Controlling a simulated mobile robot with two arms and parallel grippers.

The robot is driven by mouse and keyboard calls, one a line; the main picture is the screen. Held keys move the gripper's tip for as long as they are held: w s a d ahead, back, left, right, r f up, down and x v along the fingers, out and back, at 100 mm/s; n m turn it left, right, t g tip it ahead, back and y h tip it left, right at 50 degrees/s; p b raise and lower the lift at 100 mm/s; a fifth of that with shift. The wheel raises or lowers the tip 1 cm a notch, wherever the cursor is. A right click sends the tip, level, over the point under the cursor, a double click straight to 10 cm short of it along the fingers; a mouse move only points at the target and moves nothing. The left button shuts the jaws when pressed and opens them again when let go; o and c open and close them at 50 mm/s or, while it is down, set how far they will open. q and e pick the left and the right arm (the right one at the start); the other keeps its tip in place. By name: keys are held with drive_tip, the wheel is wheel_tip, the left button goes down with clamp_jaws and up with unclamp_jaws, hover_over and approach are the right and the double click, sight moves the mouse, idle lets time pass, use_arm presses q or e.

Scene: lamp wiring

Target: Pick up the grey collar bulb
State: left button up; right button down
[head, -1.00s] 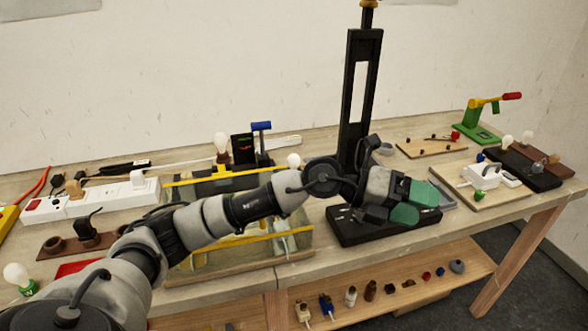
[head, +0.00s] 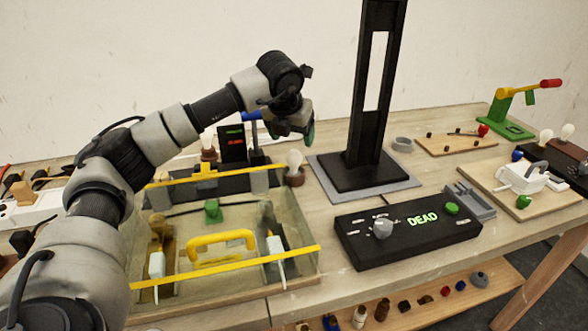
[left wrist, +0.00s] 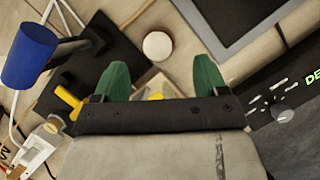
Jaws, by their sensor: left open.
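My left gripper (head: 295,135) hangs in the head view with green fingertips pointing down, open and empty. Just below it, a white bulb (head: 294,158) stands upright in a brown holder (head: 295,178). In the left wrist view this bulb seems to be the round white top (left wrist: 157,45), just beyond the gap between the open fingertips (left wrist: 160,78). Its collar colour cannot be made out. Another bulb (head: 208,139) stands left of the small black display. Two more bulbs (head: 545,136) (head: 567,131) stand at the far right. My right gripper is not in view.
A tall black stand (head: 368,170) rises right of the gripper. A clear yellow-railed bin (head: 185,285) lies in front. A black tester (head: 350,245) reads DEAD. A blue-topped post (left wrist: 30,52) is close on the left. Bare table lies between bin and tester.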

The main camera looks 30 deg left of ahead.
sight(293, 151)
use_arm(q)
drive_tip(key=x, duration=0.2)
drive_tip(key=shift+w+f, duration=0.15)
drive_tip(key=shift+f, duration=0.1)
drive_tip(key=x, duration=0.3)
drive_tip(key=s+x, duration=0.1)
drive_tip(key=shift+w+a+f+p, duration=0.25)
drive_tip(key=shift+f+p, duration=0.1)
drive_tip(key=shift+f, duration=0.2)
drive_tip(key=shift+w+f, duration=0.2)
drive_tip(key=shift+f, duration=0.15)
drive_tip(key=c, duration=1)
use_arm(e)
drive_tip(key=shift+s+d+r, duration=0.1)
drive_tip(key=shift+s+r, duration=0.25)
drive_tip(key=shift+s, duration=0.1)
